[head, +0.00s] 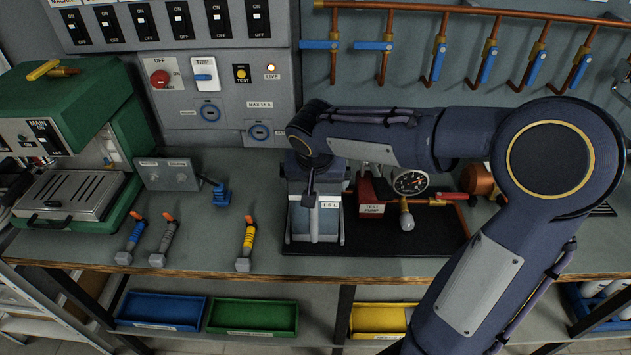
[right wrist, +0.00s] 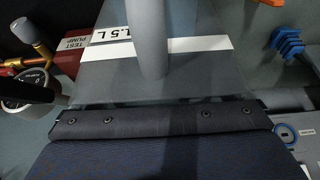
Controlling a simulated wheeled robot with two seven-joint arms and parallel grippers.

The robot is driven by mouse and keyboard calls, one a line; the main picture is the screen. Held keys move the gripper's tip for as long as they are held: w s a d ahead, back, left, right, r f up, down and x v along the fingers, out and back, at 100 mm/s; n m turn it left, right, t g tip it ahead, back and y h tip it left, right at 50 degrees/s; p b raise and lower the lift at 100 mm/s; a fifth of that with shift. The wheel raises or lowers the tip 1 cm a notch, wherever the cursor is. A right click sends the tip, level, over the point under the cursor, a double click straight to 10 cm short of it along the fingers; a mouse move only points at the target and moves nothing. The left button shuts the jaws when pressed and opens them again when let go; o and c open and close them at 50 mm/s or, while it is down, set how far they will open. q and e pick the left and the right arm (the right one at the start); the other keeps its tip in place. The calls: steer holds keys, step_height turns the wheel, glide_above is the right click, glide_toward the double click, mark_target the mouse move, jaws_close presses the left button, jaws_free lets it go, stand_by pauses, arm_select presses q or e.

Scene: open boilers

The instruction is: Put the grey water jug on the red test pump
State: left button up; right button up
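The grey water jug (head: 328,228) has a 1.5 L label and a pale upright handle, and appears upright at the left end of a black tray (head: 425,243). The red test pump (head: 371,211) stands just right of it, partly hidden behind my right arm. In the right wrist view the jug (right wrist: 100,88) fills the middle and the pump's red label block (right wrist: 72,58) is at its left. My right gripper (head: 310,190) is at the jug's handle; its fingers are mostly hidden, so I cannot tell whether they grip. My left gripper is not in view.
A pressure gauge (head: 410,182) and copper fittings sit right of the pump. Several hand tools, including a yellow-handled one (head: 247,243), lie on the bench to the left, near a green machine (head: 95,105). Copper pipes with blue valves (head: 374,46) hang on the back wall.

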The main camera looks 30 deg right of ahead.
steer(key=shift+r, duration=0.1)
steer(key=v, duration=1.2)
steer(key=shift+a, duration=0.1)
steer(key=s+a+f+n+t+y, duration=0.1)
steer(key=s+a+f+n+y, duration=0.1)
steer(key=s+f, duration=0.3)
steer(key=s+a+f+n+y, duration=0.2)
steer(key=s+f+y, duration=0.2)
steer(key=s, duration=0.9)
step_height(320, 180, down, 2)
steer(key=shift+a+f+n+t, duration=0.1)
steer(key=shift+a+n+t, duration=0.2)
steer(key=shift+a+t, duration=0.1)
